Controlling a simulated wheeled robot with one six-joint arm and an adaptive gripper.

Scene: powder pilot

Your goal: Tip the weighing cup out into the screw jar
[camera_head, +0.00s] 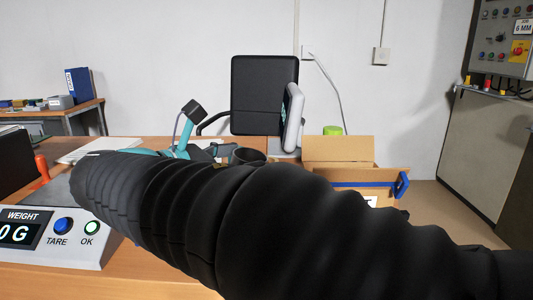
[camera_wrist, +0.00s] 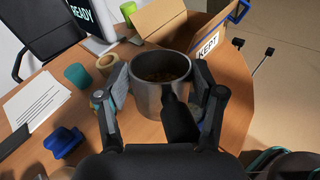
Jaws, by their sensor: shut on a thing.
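In the wrist view my gripper (camera_wrist: 165,100) has its two fingers on either side of a grey metal cup (camera_wrist: 148,98), which I take for the weighing cup. Brown grains (camera_wrist: 160,77) show inside it. A dark part stands in front of the cup and hides some of its wall. A teal cylinder (camera_wrist: 78,76) is next to the pot.
A cardboard box (camera_head: 338,150) marked KEPT (camera_wrist: 208,40) is beyond the cup. A scale (camera_head: 90,250) reading 0 G is at the front left. Papers (camera_wrist: 35,100), a blue object (camera_wrist: 63,141) and a READY screen (camera_wrist: 82,10) are around. A black chair (camera_head: 264,95) stands behind the table.

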